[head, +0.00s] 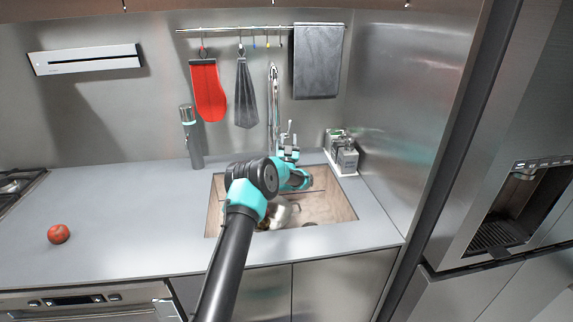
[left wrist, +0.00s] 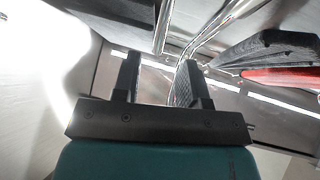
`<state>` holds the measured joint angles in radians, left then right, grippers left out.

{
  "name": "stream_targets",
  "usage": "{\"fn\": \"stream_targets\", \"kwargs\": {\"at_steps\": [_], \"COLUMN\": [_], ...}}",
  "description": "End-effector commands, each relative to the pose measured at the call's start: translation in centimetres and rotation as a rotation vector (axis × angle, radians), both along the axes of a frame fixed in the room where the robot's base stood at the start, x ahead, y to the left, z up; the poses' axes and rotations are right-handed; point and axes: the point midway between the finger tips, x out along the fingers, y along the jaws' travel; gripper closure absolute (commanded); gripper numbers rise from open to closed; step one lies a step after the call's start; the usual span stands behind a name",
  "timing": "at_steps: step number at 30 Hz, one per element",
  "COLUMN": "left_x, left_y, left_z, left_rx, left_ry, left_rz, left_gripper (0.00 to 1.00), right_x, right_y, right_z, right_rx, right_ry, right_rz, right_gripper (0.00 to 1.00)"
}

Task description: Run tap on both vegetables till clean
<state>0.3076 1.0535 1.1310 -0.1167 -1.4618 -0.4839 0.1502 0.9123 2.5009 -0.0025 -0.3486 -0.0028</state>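The chrome tap (head: 273,95) rises at the back of the sink (head: 335,205). My left gripper (head: 288,142) is at the tap's base, in front of it. In the left wrist view, its two fingers (left wrist: 158,78) stand apart with a gap between them, and the chrome tap pipe (left wrist: 205,38) passes just beyond. I cannot tell whether they touch the tap. A red, round vegetable like a tomato (head: 58,233) lies on the counter at the left. A pale and brown item (head: 282,214) lies in the sink, partly hidden by my left arm. My right gripper is out of view.
A dark bottle (head: 191,140) stands on the counter left of the sink. Soap dispensers (head: 347,155) stand at the back right corner. A red mitt (head: 207,92), a grey cloth (head: 244,95) and a towel (head: 317,62) hang from the rail. The left counter is mostly clear.

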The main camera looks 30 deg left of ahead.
Motion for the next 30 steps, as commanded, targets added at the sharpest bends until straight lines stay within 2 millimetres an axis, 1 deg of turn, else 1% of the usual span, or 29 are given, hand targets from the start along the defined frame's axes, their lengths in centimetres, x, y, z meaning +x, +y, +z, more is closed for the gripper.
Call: {"fn": "stream_targets", "kwargs": {"at_steps": [1,12,16,21,29,30], "left_x": [-0.6,-4.9,-6.1,-6.9,-7.0,-7.0], "left_y": [-0.3,-2.5,-3.1,-3.5,-3.6,-3.6], "left_z": [-0.7,-5.1,-6.3,-7.1,-7.1,-7.1], "left_rx": [-0.001,-0.002,-0.001,0.000,-0.001,-0.001], "left_ry": [0.003,0.004,0.004,0.002,0.001,0.001], "left_rz": [0.000,0.000,0.000,0.001,0.000,0.000], "left_gripper": [0.61,0.61,0.61,0.61,0.61,0.63], "right_x": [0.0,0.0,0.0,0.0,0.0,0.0], "right_y": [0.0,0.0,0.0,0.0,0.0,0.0], "right_z": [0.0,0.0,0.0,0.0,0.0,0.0], "right_rx": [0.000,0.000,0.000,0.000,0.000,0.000], "right_ry": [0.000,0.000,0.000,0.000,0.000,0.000], "right_rz": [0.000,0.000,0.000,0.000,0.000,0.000], "right_gripper": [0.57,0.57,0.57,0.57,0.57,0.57]}}
